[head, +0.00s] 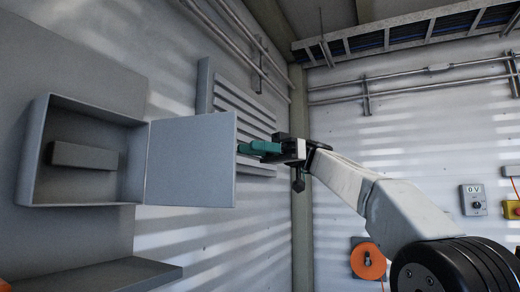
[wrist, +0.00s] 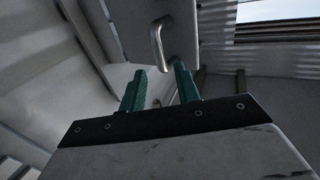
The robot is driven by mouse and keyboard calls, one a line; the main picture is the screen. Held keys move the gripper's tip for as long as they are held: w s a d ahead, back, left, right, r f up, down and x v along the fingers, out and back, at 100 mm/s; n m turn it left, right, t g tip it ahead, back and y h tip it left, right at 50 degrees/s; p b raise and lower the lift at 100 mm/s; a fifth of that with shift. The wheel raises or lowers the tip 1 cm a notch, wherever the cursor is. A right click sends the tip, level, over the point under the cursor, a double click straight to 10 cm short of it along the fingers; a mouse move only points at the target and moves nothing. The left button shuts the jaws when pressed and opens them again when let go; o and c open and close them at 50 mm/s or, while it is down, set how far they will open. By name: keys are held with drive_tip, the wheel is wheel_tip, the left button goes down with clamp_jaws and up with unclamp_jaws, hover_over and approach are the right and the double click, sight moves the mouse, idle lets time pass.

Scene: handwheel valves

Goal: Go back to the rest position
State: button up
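My gripper (head: 246,148) has teal fingers and is at the right edge of the open grey door (head: 185,165) in the head view. The door swings out from a wall box (head: 85,198), which is open and holds a grey block (head: 84,156). In the wrist view the two fingers of my gripper (wrist: 160,78) stand apart with nothing between them. A pale metal handle (wrist: 157,45) shows just beyond the fingertips, on a grey panel (wrist: 175,15) that looks like the door. Whether a finger touches the door cannot be told.
A slatted panel (head: 240,115) is on the wall behind the door. A grey ledge (head: 120,275) juts out below the box. An orange disc (head: 368,261) and a small control box (head: 473,200) are on the right wall. The space below my gripper looks clear.

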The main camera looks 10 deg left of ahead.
idle(0.3)
drive_tip(key=w+a+f+m+t+y, duration=0.1)
drive_tip(key=w+a+f+m+t, duration=0.15)
drive_tip(key=f+m, duration=0.25)
drive_tip(key=w+a+f+m+t+y, duration=0.1)
drive_tip(key=w+f+m+t, duration=0.15)
drive_tip(key=f+m, duration=0.3)
drive_tip(key=d+f+m+t+h, duration=0.35)
drive_tip(key=d+f+m, duration=0.25)
drive_tip(key=f+m, duration=0.25)
drive_tip(key=s+d+f+m+t+h, duration=0.2)
drive_tip(key=s+d+f+m, duration=0.1)
drive_tip(key=s+d+f, duration=0.4)
drive_tip(key=s+d+f+m+t+h, duration=0.2)
drive_tip(key=s+d+f+h, duration=0.15)
drive_tip(key=d+f, duration=0.45)
drive_tip(key=s+d+f+m+t+h, duration=0.1)
drive_tip(key=s+d+f, duration=0.4)
drive_tip(key=s+d, duration=0.5)
drive_tip(key=s+d+f+m+t+h, duration=0.1)
drive_tip(key=s+d+f+m+h, duration=0.1)
drive_tip(key=s+d, duration=0.9)
wheel_tip(320, 180, down, 3)
drive_tip(key=s+h, duration=0.1)
drive_tip(key=s, duration=0.2)
drive_tip(key=shift+m+h, duration=0.4)
